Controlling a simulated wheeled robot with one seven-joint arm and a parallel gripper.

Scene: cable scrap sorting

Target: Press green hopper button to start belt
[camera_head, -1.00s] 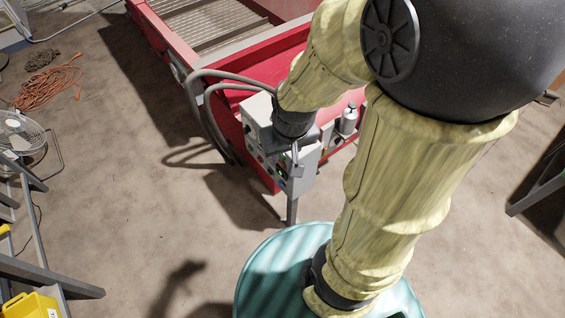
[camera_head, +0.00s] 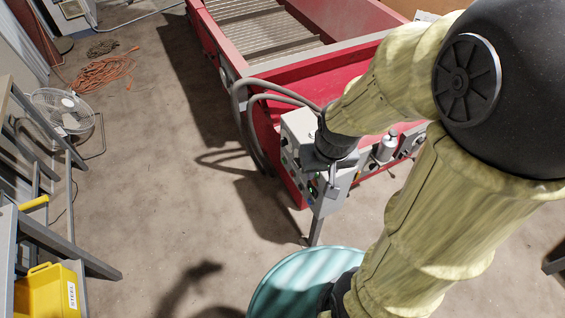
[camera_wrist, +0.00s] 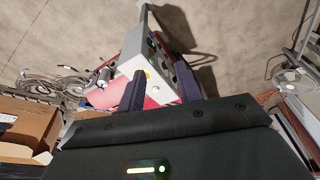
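The grey control box (camera_head: 300,126) stands on a post at the near end of the red hopper. A small green spot (camera_head: 310,188), perhaps the green button, shows low on its face. In the wrist view the box (camera_wrist: 140,55) lies beyond my fingers, with a green spot (camera_wrist: 152,43) near its edge. My gripper (camera_wrist: 160,74) has its two dark fingers apart, with nothing held between them. In the head view my gripper (camera_head: 332,184) hangs in front of the box and hides part of its face. I cannot tell whether it touches the box.
The red hopper (camera_head: 290,75) with its slatted belt runs away behind the box. Grey hoses (camera_head: 240,115) loop at its left. A teal drum (camera_head: 285,285) stands close in front. A fan (camera_head: 62,112), an orange cable (camera_head: 103,72) and a yellow bin (camera_head: 45,295) are at left. The floor between is clear.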

